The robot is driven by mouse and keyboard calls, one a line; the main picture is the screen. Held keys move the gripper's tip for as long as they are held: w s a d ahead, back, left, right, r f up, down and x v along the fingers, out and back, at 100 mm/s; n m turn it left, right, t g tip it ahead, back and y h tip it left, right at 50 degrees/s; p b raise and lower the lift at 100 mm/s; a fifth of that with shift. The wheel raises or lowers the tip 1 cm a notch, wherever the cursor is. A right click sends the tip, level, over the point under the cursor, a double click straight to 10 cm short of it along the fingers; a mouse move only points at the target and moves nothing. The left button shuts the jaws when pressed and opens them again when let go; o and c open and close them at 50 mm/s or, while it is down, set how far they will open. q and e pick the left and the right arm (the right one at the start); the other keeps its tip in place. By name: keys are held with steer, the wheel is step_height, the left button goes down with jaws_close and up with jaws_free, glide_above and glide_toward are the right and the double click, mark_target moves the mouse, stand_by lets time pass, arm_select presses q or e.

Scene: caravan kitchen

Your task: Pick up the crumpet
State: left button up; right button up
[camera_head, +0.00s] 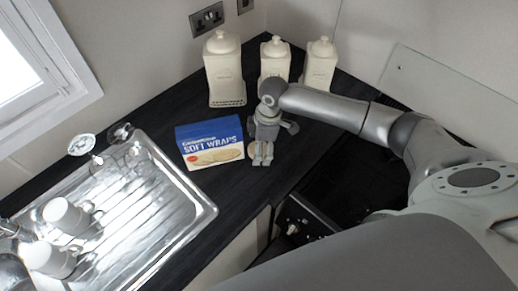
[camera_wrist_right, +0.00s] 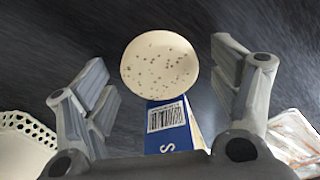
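The crumpet (camera_wrist_right: 160,65) is a round, pale, flat disc with small dark holes, lying on the dark counter in the right wrist view. In the head view only a tan sliver of the crumpet (camera_head: 253,149) shows; my right gripper hides the rest. My right gripper (camera_head: 263,161) is over the counter at the crumpet, pointing down. In the right wrist view its fingers (camera_wrist_right: 168,83) are spread apart, one to each side of the crumpet, with nothing held. Contact with the crumpet cannot be seen. My left gripper is not in view.
Cream lidded canisters (camera_head: 224,70) stand behind. A metal sink drainer (camera_head: 150,205) with white mugs (camera_head: 66,216) is at the left. A dark hob (camera_head: 345,185) is at the right.

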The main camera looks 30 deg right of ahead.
steer(key=c, duration=0.7)
steer(key=shift+r, duration=0.1)
